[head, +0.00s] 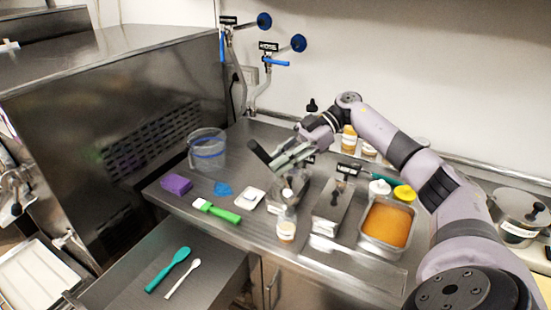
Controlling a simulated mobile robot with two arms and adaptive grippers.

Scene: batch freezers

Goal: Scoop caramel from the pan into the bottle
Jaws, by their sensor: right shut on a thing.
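The metal pan (366,243) of orange-brown caramel (387,223) stands at the right of the steel counter. My right gripper (286,158) is above the back of the counter, left of the pan and apart from it. It is shut on a dark, slim thing (259,151), too small and blurred to name surely. A small jar or bottle (286,231) with a pale top and orange band stands near the counter's front. A white-capped bottle (380,188) and a yellow-capped bottle (404,194) stand behind the pan. Which bottle takes the caramel I cannot tell. My left gripper is out of view.
Lidded steel containers (332,207) stand between the gripper and pan. A clear bucket (207,150), purple block (176,185), green-handled brush (217,211) and white dish (250,197) lie left. Teal (167,270) and white (182,279) utensils lie on a lower surface. A pot (520,215) stands far right.

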